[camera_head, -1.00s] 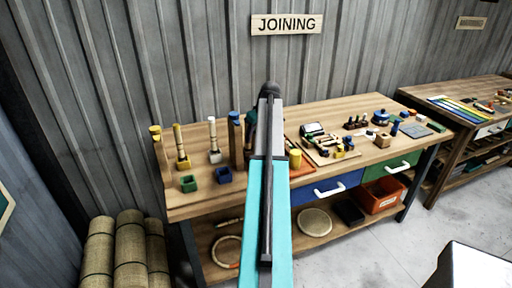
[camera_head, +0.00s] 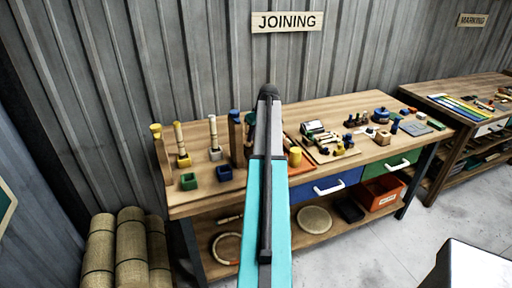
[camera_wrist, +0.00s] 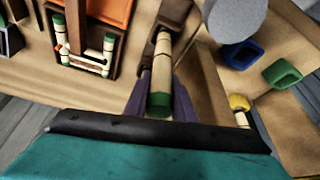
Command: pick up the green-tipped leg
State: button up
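In the wrist view the green-tipped leg (camera_wrist: 159,78) is a pale, banded rod with a dark green end pointing toward my wrist. Its far end meets a brown block or post. My gripper's two dark purple fingers (camera_wrist: 162,90) lie on either side of the leg, with narrow gaps seeming to show beside it. The gripper looks open around the leg; contact is not clear. In the head view my own arm hides the gripper and most of that spot on the joining bench (camera_head: 350,110).
A blue cup (camera_wrist: 240,54) and a green cup (camera_wrist: 282,74) stand close by. A brown frame holding green-tipped sticks (camera_wrist: 83,55) lies to the left in the wrist view. In the head view upright yellow-tipped (camera_head: 180,140) and blue-tipped (camera_head: 235,118) pieces stand left of my arm.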

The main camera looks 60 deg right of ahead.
grip_shut()
jog(key=shift+r, duration=0.2)
jog(key=shift+r+b, duration=1.55)
jog(key=shift+r, duration=3.25)
jog(key=shift+a, duration=0.1)
